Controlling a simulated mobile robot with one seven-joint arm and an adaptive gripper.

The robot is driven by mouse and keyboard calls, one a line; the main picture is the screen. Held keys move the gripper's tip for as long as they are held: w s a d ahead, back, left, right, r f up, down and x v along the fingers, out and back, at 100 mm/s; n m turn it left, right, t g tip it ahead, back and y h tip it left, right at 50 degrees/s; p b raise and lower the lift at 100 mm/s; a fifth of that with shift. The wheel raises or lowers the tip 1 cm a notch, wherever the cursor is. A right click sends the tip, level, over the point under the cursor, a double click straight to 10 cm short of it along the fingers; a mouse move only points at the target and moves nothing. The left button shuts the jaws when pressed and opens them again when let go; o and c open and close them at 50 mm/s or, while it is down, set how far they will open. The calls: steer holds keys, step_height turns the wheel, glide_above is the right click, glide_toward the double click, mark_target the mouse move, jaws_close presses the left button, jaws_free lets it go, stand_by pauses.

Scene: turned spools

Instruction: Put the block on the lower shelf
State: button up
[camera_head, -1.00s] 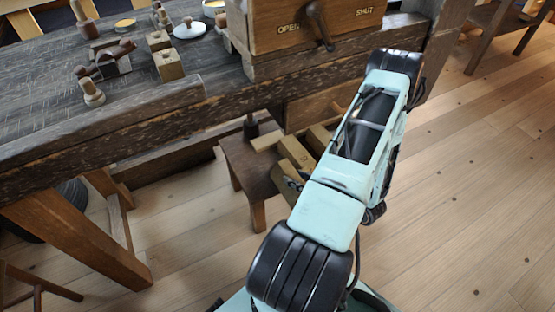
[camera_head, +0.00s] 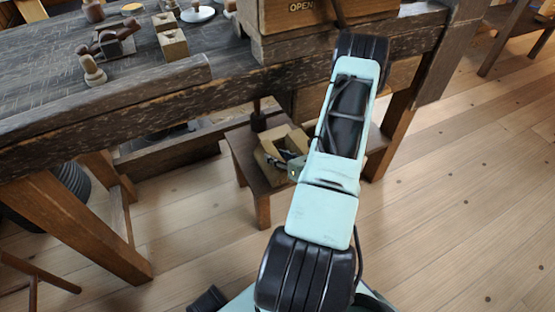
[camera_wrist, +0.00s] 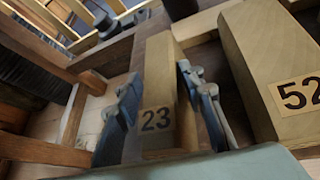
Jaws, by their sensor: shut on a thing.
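A long tan wooden block labelled 23 (camera_wrist: 158,75) stands between the two blue-grey fingers of my gripper (camera_wrist: 165,105) in the wrist view. The fingers are shut on its sides. In the head view my forearm hides most of my gripper. Tan wood (camera_head: 283,146) shows beside it, over a low brown stool-like surface (camera_head: 247,150) under the workbench. I cannot tell whether the held block touches that surface, or whether that surface is the lower shelf.
A second block labelled 52 (camera_wrist: 275,80) is close on the right in the wrist view. A dark peg (camera_head: 258,120) stands at the back of the low surface. The workbench (camera_head: 110,105) overhangs it, with bench legs (camera_head: 85,235) at the left. Floor at the right (camera_head: 470,210) is clear.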

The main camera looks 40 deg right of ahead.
steer(key=o, duration=1.4)
steer(key=shift+o, duration=0.2)
steer(key=shift+s+r, duration=0.25)
steer(key=shift+s, duration=0.05)
steer(key=p+v, duration=0.3)
steer(key=v, duration=0.8)
steer(key=shift+s+p, duration=0.2)
steer(key=shift+p, duration=0.15)
steer(key=shift+d, duration=0.1)
